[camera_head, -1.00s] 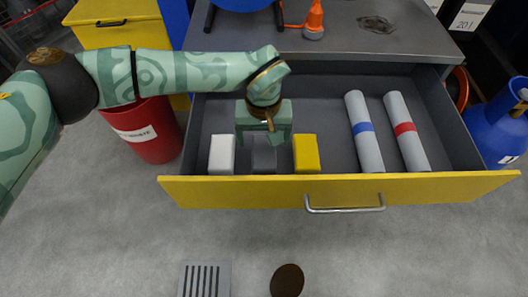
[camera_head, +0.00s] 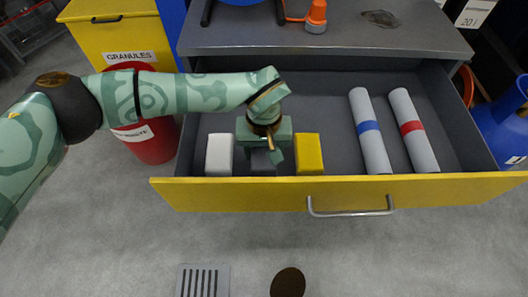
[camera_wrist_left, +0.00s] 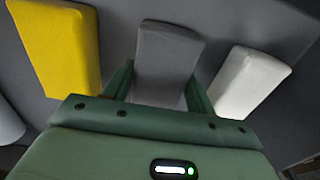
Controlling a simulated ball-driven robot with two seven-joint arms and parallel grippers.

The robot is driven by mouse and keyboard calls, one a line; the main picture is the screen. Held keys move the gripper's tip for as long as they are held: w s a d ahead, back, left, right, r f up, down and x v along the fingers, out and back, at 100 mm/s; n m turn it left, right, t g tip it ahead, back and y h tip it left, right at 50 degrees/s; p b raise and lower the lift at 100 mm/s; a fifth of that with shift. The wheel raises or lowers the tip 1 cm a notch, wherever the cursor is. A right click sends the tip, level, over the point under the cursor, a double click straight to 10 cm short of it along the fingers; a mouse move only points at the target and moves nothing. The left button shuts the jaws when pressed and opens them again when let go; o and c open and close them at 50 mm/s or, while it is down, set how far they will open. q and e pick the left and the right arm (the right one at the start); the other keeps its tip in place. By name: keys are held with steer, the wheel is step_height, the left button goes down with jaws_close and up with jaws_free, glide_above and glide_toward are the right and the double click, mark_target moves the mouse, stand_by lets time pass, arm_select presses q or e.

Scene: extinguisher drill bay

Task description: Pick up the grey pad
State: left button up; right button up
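The grey pad (camera_head: 263,169) stands in the open drawer, between a white pad (camera_head: 219,155) and a yellow pad (camera_head: 308,154). My left gripper (camera_head: 262,157) is over it and hides most of it in the head view. In the left wrist view, the grey pad (camera_wrist_left: 168,55) lies between the two green fingers of my left gripper (camera_wrist_left: 162,78). The fingers are apart, one on each side of the pad. Whether they touch it I cannot tell. My right gripper is out of view.
The drawer (camera_head: 450,190) has a yellow front and a metal handle. Two grey rolls, one with a blue band (camera_head: 370,130) and one with a red band (camera_head: 413,130), lie at its right. A red bin (camera_head: 150,140) stands left of the drawer. The drawer's middle floor is clear.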

mark_target(264, 150)
arm_select(q)
steer(key=shift+r, duration=0.1)
